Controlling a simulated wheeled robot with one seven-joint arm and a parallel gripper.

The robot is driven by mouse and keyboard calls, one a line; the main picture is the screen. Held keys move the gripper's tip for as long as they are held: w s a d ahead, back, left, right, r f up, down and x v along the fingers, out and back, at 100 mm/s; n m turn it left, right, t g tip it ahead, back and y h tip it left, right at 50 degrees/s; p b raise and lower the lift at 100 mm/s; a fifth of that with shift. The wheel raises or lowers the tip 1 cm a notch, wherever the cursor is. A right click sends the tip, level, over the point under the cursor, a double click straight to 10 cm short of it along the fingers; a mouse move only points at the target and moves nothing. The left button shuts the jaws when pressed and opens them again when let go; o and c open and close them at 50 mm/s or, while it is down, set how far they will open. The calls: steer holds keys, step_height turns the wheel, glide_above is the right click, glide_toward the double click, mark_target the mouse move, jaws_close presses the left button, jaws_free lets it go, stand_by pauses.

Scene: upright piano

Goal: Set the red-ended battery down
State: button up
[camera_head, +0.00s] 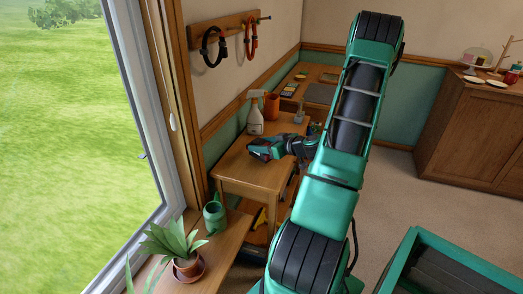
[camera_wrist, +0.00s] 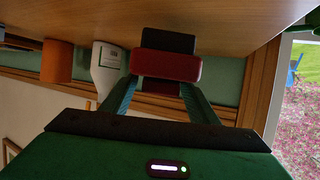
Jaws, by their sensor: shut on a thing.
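The red-ended battery (camera_wrist: 165,66) shows in the wrist view as a red block with a black part beyond it. It sits between the two fingers of my gripper (camera_wrist: 164,82), which is shut on it. The wrist view is upside down, with the wooden tabletop (camera_wrist: 80,18) along the top of the picture. The battery is close to that top; I cannot tell whether it touches. In the head view my gripper (camera_head: 263,149) is low over the small wooden table (camera_head: 239,177), and the battery cannot be made out clearly there.
A white spray bottle (camera_head: 255,120) and an orange cup (camera_head: 271,107) stand at the table's back. A green watering can (camera_head: 214,214) and a potted plant (camera_head: 181,245) are nearer, by the window. The table's near left top is clear. A desk (camera_head: 310,78) stands behind.

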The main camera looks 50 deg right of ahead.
steer(key=shift+f, duration=1.2)
steer(key=o, duration=1.4)
steer(key=v, duration=1.2)
steer(key=a+n+g+y, duration=0.25)
steer(key=a+g, duration=0.55)
steer(key=a, duration=0.8)
steer(key=s+a+r+m+g+h, duration=0.1)
steer(key=s+a+r+m+g, duration=0.1)
steer(key=s+a+r+m, duration=0.2)
steer(key=s+a+r+m+g+h, duration=0.1)
steer(key=s+a+r+m+g, duration=0.2)
steer(key=s+r, duration=0.5)
steer(key=s+a+m, duration=0.1)
steer(key=s+m, duration=0.1)
steer(key=s, duration=0.2)
steer(key=shift+s+r+g, duration=0.25)
steer(key=shift+r+g, duration=0.05)
